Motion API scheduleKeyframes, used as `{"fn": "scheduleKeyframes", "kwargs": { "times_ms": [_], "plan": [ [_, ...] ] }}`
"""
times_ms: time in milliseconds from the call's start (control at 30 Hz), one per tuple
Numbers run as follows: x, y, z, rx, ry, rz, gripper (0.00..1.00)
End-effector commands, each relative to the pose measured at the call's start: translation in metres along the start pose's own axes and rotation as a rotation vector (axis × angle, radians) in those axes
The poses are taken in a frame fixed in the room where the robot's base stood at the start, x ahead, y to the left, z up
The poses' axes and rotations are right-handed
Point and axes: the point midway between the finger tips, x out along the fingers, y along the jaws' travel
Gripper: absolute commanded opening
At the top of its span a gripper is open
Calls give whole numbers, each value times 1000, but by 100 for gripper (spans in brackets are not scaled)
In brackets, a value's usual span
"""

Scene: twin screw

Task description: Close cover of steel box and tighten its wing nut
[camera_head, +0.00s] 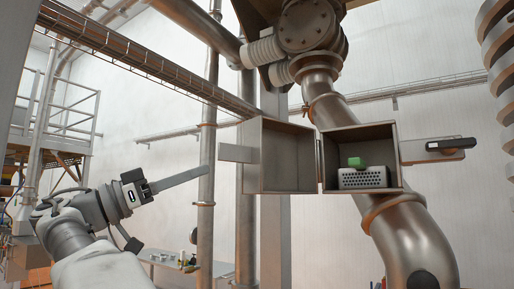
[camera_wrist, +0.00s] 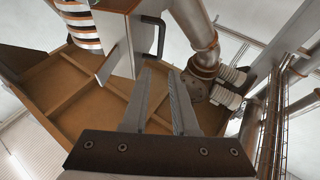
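The steel box (camera_head: 397,177) is mounted on the pipework at the centre right of the head view. Its cover (camera_head: 285,157) is swung open to the left on a hinge, with a flat tab (camera_head: 236,153) at its free edge. A latch part with a black end (camera_head: 450,145), perhaps the wing nut, sticks out at the box's right. My gripper (camera_head: 206,170) points right, left of the cover and apart from it. In the wrist view my gripper (camera_wrist: 161,75) shows two fingers apart with nothing between them. Grey metal with a plate (camera_wrist: 115,45) and black bent bar appears above; I cannot tell exactly which part.
A green piece (camera_head: 356,162) and a perforated grey block (camera_head: 363,178) sit inside the box. A thick pipe (camera_head: 410,240) bends below it, and a vertical pipe (camera_head: 206,130) stands behind my gripper. A table (camera_head: 165,262) with small items is low behind.

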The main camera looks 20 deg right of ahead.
Motion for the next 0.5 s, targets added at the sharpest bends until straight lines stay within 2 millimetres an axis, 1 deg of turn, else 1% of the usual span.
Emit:
{"fn": "scheduleKeyframes", "kwargs": {
  "times_ms": [33,500],
  "plan": [
    [11,1,-1,-1,-2,3,27],
    [113,1,-2,-5,-3,2,27]
  ]
}}
